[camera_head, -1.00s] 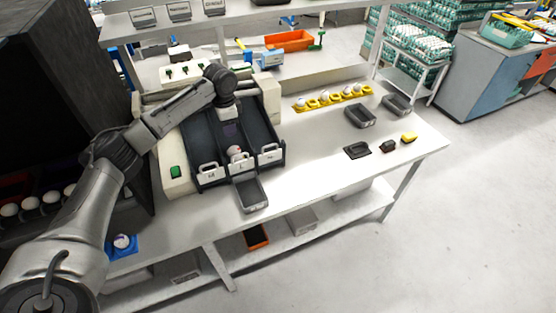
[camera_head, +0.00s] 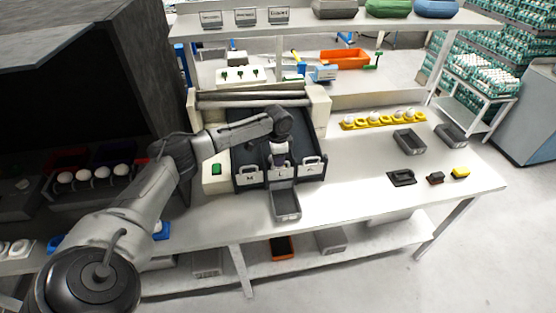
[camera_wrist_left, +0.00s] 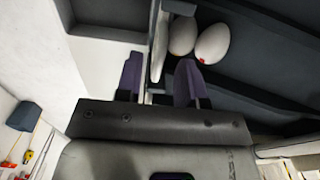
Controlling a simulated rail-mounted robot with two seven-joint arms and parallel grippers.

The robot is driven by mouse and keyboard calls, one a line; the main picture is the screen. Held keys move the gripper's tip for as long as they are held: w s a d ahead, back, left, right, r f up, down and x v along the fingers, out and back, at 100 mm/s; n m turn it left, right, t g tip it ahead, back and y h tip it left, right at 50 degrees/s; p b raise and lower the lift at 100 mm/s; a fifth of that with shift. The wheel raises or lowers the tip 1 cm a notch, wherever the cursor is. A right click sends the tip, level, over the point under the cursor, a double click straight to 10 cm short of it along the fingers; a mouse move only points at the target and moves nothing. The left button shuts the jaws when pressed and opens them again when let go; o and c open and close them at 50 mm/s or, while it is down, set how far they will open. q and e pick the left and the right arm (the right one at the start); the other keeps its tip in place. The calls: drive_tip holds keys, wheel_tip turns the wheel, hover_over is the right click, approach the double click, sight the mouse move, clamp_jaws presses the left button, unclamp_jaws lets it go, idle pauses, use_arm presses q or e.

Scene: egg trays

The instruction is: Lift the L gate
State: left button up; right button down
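The sorter (camera_head: 240,130) has dark sloping lanes that end in small front gates with handles. The M gate (camera_head: 249,177) and the right-hand gate (camera_head: 313,167) are down. The L gate (camera_head: 279,174) is between them, mostly hidden by my left gripper (camera_head: 278,163). In the left wrist view, the purple fingertips of my left gripper (camera_wrist_left: 158,82) are apart, one on each side of the pale upright gate (camera_wrist_left: 157,48), with gaps visible. Two white eggs (camera_wrist_left: 212,44) lie behind that gate in the dark lane. My right gripper is not in view.
A grey tray (camera_head: 286,206) stands in front of the L gate. Grey trays (camera_head: 409,141) and a yellow egg holder (camera_head: 384,121) are to the right. A dark cabinet (camera_head: 90,90) stands at the left.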

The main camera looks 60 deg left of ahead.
use_arm(q)
drive_tip(key=shift+f, duration=0.55)
clamp_jaws()
